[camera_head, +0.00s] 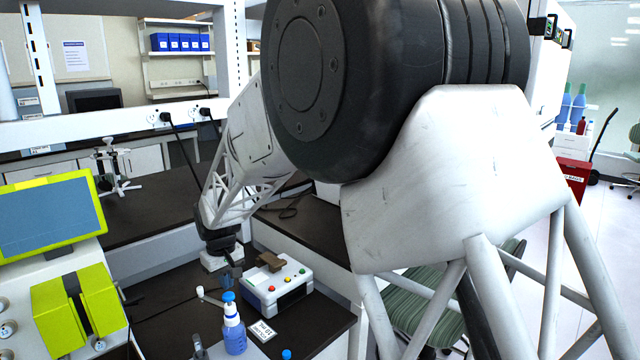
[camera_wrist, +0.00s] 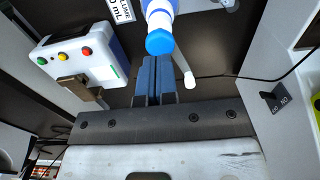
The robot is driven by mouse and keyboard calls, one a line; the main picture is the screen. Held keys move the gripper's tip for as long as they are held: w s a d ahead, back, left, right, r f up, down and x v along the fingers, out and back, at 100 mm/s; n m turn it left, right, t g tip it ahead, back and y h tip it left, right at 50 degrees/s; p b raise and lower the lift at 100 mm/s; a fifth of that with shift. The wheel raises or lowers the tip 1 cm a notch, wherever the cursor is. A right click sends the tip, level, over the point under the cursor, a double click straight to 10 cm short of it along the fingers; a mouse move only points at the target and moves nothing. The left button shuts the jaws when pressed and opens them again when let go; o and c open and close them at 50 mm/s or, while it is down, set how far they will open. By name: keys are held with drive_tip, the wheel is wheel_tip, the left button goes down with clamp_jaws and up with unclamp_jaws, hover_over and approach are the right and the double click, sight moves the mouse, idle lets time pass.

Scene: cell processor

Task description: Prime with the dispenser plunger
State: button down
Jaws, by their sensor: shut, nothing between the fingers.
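The dispenser is a blue bottle (camera_head: 235,338) with a white upper body, standing upright in the lower middle of the head view. Its blue plunger top (camera_wrist: 160,42) shows near the top of the wrist view. A thin white arm with a rounded end (camera_head: 200,291) sticks out from its side. My gripper (camera_head: 227,281) points down just above the plunger, with its blue fingers together and nothing between them. In the wrist view, the fingertips (camera_wrist: 154,60) appear right beside the plunger top; I cannot tell whether they touch it.
A white and blue box with coloured buttons (camera_head: 276,286) stands close behind the dispenser at right. A volume card (camera_head: 263,330) lies beside the bottle. A yellow-green framed screen (camera_head: 48,215) and a yellow-green device (camera_head: 78,310) stand at left. Some dark bench surface (camera_head: 180,325) is clear.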

sight(228, 295)
drive_tip(key=shift+r, duration=2.05)
drive_tip(key=shift+d+r, duration=0.15)
drive_tip(key=shift+d, duration=0.1)
drive_tip(key=s+d+r+m, duration=0.1)
drive_tip(key=s+d+r, duration=0.3)
drive_tip(key=d, duration=0.5)
drive_tip(key=s+d+r+m+t, duration=0.1)
drive_tip(key=s+d+r+m, duration=0.15)
drive_tip(key=s+d, duration=0.45)
drive_tip(key=s+d+r+m, duration=0.1)
drive_tip(key=s+d+r, duration=0.25)
drive_tip(key=d, duration=0.65)
drive_tip(key=s+d+f+m, duration=0.1)
drive_tip(key=s+d+m, duration=0.1)
drive_tip(key=s+d, duration=0.6)
drive_tip(key=s+d+f+m+t, duration=0.1)
drive_tip(key=s+d+m, duration=0.1)
drive_tip(key=s+d, duration=0.6)
drive_tip(key=s, duration=0.6)
drive_tip(key=shift+s+f+m+t, duration=0.15)
drive_tip(key=shift+s+m+t, duration=0.15)
drive_tip(key=shift+s+m, duration=0.1)
